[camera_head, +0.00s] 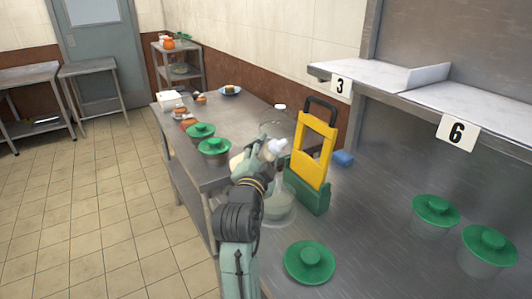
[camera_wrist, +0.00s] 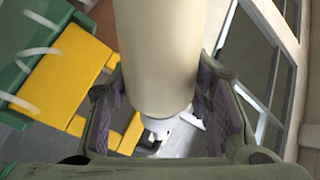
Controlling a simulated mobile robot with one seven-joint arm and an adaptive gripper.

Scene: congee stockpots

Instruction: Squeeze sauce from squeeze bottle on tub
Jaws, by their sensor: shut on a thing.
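My gripper (camera_head: 262,152) is shut on a cream squeeze bottle (camera_wrist: 158,60). The bottle is held between both fingers in the wrist view, with its white cap (camera_wrist: 172,128) at the lower end of the picture. In the head view the bottle is mostly hidden by my gripper; its white cap (camera_head: 278,147) shows at the right of the fingers, so the bottle looks tilted. A clear tub (camera_head: 279,207) with pale contents stands on the metal counter below and partly behind my arm. I cannot tell whether the cap is right over it.
A yellow and green upright stand (camera_head: 313,150) is close right of my gripper. A green lid (camera_head: 309,262) lies in front. Lidded pots (camera_head: 436,212) stand at right, others (camera_head: 214,148) at left. A shelf (camera_head: 430,90) overhangs the right side.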

